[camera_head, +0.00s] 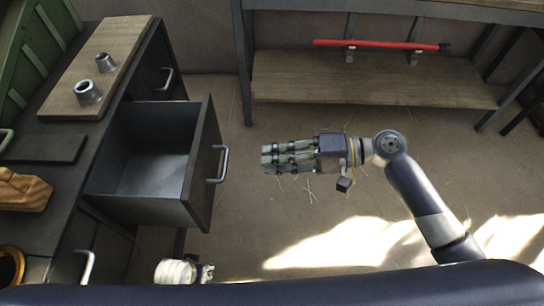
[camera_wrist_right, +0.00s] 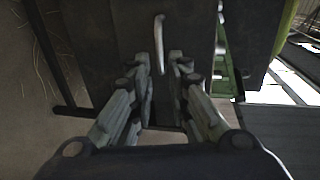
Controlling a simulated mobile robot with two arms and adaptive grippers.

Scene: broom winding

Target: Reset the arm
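My right arm comes in from the right, and its gripper (camera_head: 268,158) points left, in the air to the right of an open drawer. In the right wrist view its fingers (camera_wrist_right: 163,68) stand apart with nothing between them. A drawer handle (camera_wrist_right: 159,45) shows beyond the fingertips, not touched. My left gripper (camera_head: 205,272) shows only in part at the bottom left of the head view, beside a white wrist section. Its fingers are mostly hidden, so its opening cannot be told.
The empty grey drawer (camera_head: 150,172) is pulled out of the dark cabinet, its handle (camera_head: 218,165) facing right. Two metal cups (camera_head: 88,92) (camera_head: 105,63) stand on a wooden board (camera_head: 62,100). A red rod (camera_head: 380,44) rests on supports above a shelf (camera_head: 380,80).

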